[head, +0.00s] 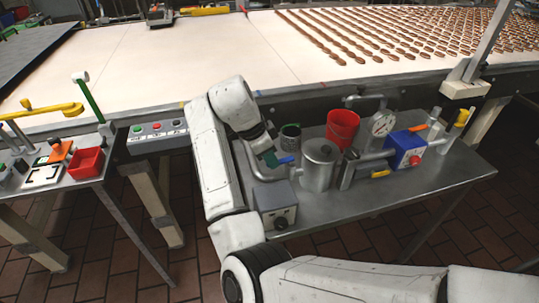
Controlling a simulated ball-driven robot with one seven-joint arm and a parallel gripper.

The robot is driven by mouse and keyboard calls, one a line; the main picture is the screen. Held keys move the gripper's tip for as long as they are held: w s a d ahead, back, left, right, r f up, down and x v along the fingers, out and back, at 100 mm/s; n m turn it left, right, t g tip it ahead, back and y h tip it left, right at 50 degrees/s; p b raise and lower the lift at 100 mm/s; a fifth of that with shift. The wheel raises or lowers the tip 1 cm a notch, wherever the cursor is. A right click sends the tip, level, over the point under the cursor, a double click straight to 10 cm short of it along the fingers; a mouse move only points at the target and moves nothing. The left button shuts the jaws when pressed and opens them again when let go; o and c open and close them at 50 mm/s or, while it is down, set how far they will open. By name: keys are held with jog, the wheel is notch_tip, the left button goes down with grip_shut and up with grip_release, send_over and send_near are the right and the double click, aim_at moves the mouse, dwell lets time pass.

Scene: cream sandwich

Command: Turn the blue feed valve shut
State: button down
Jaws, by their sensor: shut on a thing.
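The fingertips are small and dark here, so the exact grip is hard to see. The valve body and its pipe are mostly hidden behind my gripper and the pot.
A dark green mug (290,138), a red cup (343,127), a pressure gauge (381,123) and a blue box (405,148) with a red knob stand nearby. A grey control box (276,204) sits in front. The conveyor (200,60) runs behind.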

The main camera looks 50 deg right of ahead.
jog(key=s+d+n+t+y+p, duration=0.1)
jog(key=s+n+t+p, duration=0.5)
jog(key=n+p, duration=0.8)
jog(key=shift+s+d+r+n+p, duration=0.15)
jog(key=shift+s+d+n+p, duration=0.3)
jog(key=shift+s+n, duration=0.75)
jog(key=shift+w+n, duration=0.3)
jog(key=shift+n, duration=0.1)
jog(key=c, duration=1)
grip_release()
jog(key=shift+c, duration=0.2)
jog(key=b+v, duration=0.1)
jog(key=v, duration=0.9)
jog(key=shift+r, duration=0.3)
jog(key=shift+s+d, duration=0.1)
jog(key=shift+s, duration=0.05)
